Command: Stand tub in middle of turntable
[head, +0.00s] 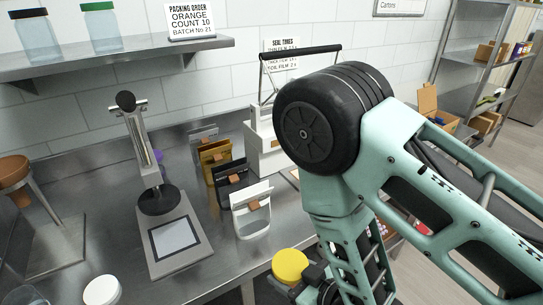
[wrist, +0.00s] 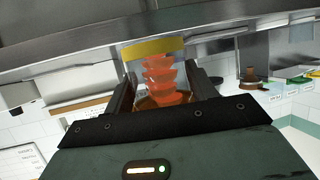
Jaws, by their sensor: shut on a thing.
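A clear tub (wrist: 163,75) with a yellow lid and orange pieces inside is between the fingers of my gripper (wrist: 163,90) in the wrist view. My gripper is shut on it. In the head view the yellow lid of the tub (head: 290,266) shows at the bottom centre, by the bench's front edge, with my dark gripper (head: 312,284) to its right. The rest of the tub is mostly hidden there. I cannot clearly make out a turntable in either view.
A stand with a flat square plate (head: 175,243) is on the steel bench, left of several upright holders (head: 252,212). A white round object (head: 102,290) lies at the front left. A copper-coloured funnel (head: 14,170) stands far left. A shelf (head: 115,58) runs above the bench.

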